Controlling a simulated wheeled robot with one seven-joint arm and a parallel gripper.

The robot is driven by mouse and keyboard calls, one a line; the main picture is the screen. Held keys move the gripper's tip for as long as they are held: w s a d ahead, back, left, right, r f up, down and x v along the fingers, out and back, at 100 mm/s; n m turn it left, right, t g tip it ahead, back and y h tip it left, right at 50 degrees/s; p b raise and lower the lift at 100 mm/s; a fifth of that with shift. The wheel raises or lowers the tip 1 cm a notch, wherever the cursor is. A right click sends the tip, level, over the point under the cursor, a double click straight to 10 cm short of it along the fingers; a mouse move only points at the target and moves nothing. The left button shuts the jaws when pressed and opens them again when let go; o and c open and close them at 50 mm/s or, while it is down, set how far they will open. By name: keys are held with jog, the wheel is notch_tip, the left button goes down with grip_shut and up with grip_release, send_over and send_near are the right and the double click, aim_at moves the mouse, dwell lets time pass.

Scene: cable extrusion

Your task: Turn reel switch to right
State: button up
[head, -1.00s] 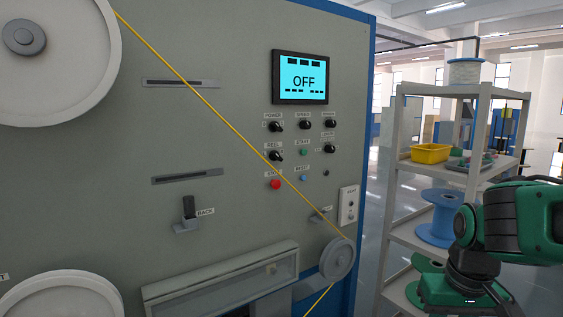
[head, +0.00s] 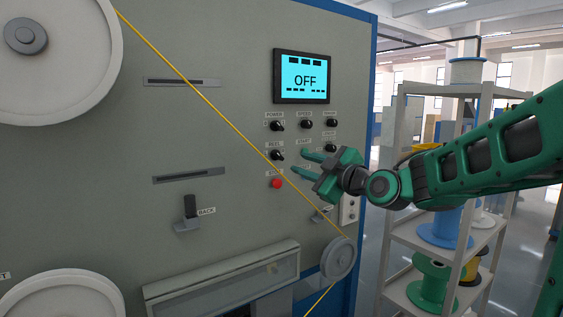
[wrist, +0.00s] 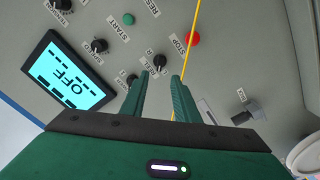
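The reel switch (head: 277,155) is a small black knob on the grey machine panel, under its label and below the power knob (head: 276,126). In the wrist view the reel switch (wrist: 160,60) shows just beyond the gap between my fingertips. Which way its pointer faces is too small to tell. My gripper (head: 298,161) is open and empty, its two green fingers pointing left toward the knob, with a visible gap in the head view. In the wrist view my gripper (wrist: 160,76) has its fingers on either side of the line to the knob, apart from it.
A red stop button (head: 277,183) sits just below the switch. A yellow cable (head: 225,113) runs diagonally close by it. The display (head: 301,77) reads OFF. A shelf rack (head: 397,235) with spools stands at right, behind my arm.

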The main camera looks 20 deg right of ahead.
aim_at(280, 157)
jog(key=x, duration=1)
jog(key=shift+w+f, duration=0.1)
jog(key=shift+w, duration=0.1)
jog(key=shift+c, duration=0.3)
grip_shut()
